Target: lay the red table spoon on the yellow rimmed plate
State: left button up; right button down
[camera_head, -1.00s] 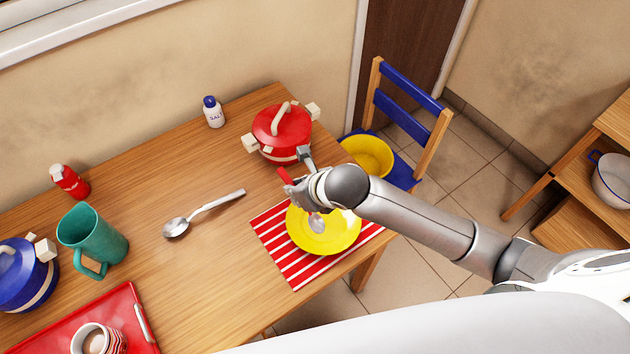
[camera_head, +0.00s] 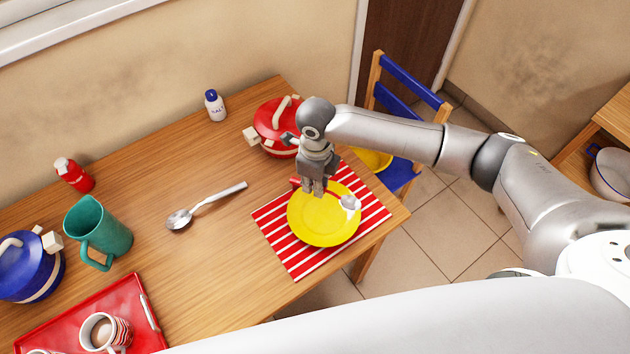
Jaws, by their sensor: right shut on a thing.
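The yellow rimmed plate (camera_head: 317,227) lies on a red and white striped mat near the table's right end. My right gripper (camera_head: 313,192) points down over the plate's far edge. It is shut on the red table spoon (camera_head: 347,202), whose red handle shows on both sides of the fingers. The spoon's silver bowl points right, over the plate's right part. I cannot tell whether the spoon touches the plate. My left gripper is not in view.
The striped mat (camera_head: 287,256) lies under the plate. A red pot (camera_head: 272,122) stands close behind my right gripper. A silver spoon (camera_head: 205,206) lies on bare table (camera_head: 190,265) to the left. A teal pitcher (camera_head: 105,235), a blue pot (camera_head: 25,268) and a red tray (camera_head: 130,295) stand further left.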

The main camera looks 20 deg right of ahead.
jog(key=shift+f+b, duration=2.85)
jog(key=shift+f, duration=0.35)
jog(key=shift+f+b, duration=0.75)
jog(key=shift+f, duration=0.4)
jog(key=c, duration=1.3)
grip_release()
jog(key=shift+c, duration=0.2)
